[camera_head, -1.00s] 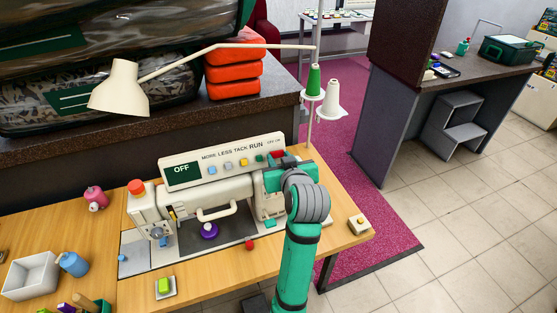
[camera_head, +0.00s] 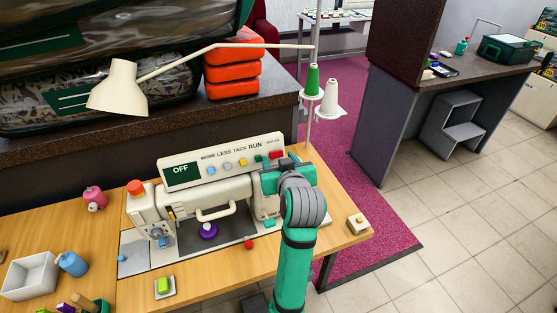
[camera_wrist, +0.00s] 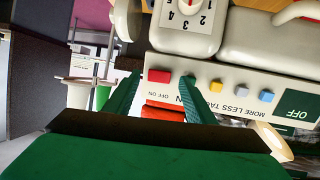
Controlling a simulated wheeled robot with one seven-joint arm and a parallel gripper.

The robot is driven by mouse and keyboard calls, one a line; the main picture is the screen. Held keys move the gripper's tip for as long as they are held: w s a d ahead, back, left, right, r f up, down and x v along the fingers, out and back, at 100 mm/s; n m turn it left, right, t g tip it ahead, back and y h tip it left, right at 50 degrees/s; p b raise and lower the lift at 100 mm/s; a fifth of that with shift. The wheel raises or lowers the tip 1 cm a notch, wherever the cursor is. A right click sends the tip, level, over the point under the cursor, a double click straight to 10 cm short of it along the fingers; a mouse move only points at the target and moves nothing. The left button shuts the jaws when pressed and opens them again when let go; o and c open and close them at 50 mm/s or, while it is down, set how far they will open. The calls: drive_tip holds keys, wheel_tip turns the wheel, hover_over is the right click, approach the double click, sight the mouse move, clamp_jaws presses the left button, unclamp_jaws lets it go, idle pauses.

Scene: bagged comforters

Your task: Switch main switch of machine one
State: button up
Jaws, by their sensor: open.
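The sewing machine (camera_head: 205,200) stands on the wooden table, its front panel display (camera_head: 181,173) reading OFF. A red switch (camera_head: 276,155) sits at the right end of the panel. In the wrist view the red switch (camera_wrist: 158,76) lies beside the small label "OFF ON". My gripper (camera_wrist: 161,78) is open and empty, with its green fingers on either side of the red switch in that view. Whether a finger touches the switch cannot be told. In the head view my gripper (camera_head: 283,172) is just below and beside the switch, its fingertips partly hidden.
A cream lamp (camera_head: 118,92) hangs above the machine's left side. A thread stand with green (camera_head: 313,80) and white (camera_head: 329,100) spools rises behind it at the right. Orange folded bundles (camera_head: 232,72) lie behind.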

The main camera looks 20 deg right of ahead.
drive_tip(key=d+v, duration=0.1)
drive_tip(key=v, duration=0.8)
drive_tip(key=shift+s+a, duration=0.35)
drive_tip(key=shift+a, duration=0.1)
drive_tip(key=shift+r, duration=0.15)
drive_tip(key=s+a+f, duration=0.5)
drive_tip(key=f, duration=0.6)
drive_tip(key=s+a+f, duration=0.4)
drive_tip(key=s+f, duration=0.2)
drive_tip(key=f, duration=0.5)
drive_tip(key=s+a+f+t, duration=0.1)
drive_tip(key=s+a, duration=0.3)
drive_tip(key=s, duration=0.8)
drive_tip(key=s+a+f+t+y, duration=0.1)
drive_tip(key=s+a, duration=0.4)
drive_tip(key=s, duration=0.7)
drive_tip(key=shift+s+a+n+y, duration=0.2)
drive_tip(key=shift+n+y, duration=0.1)
drive_tip(key=shift+n, duration=0.1)
drive_tip(key=shift+d, duration=0.1)
